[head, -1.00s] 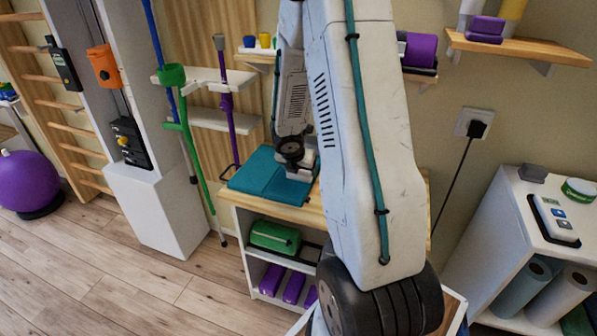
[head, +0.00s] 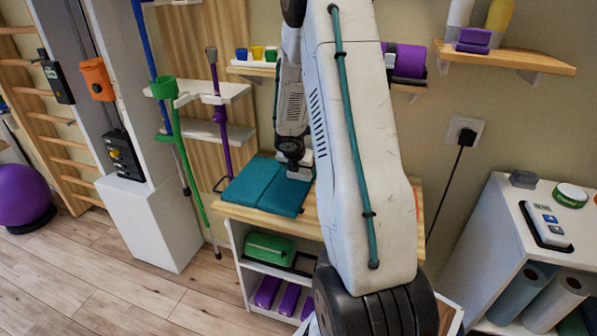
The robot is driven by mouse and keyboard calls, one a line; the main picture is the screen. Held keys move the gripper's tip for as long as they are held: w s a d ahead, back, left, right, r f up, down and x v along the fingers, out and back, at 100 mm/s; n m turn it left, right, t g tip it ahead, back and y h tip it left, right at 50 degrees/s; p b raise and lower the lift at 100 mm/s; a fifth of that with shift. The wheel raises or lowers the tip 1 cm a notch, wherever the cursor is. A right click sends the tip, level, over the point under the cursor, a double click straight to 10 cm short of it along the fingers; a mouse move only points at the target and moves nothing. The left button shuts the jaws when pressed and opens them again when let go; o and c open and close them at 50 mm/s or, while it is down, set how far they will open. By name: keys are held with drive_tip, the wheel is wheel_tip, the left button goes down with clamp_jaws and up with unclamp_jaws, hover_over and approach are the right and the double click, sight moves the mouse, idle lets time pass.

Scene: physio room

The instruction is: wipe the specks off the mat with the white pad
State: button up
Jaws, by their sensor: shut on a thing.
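The teal mat (head: 262,190) lies flat on a wooden top, with a seam across its middle. My gripper (head: 300,174) is low over the mat's back right part, seen small and partly behind my own arm. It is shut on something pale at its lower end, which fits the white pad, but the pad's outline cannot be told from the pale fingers. Whether it touches the mat cannot be told. No specks can be made out on the mat at this size.
A wall shelf (head: 252,71) with small cups is behind. A white cabinet (head: 507,222) stands right.

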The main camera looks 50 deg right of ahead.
drive_tip(key=shift+d, duration=0.1)
drive_tip(key=shift+r, duration=2.95)
drive_tip(key=shift+r, duration=1.5)
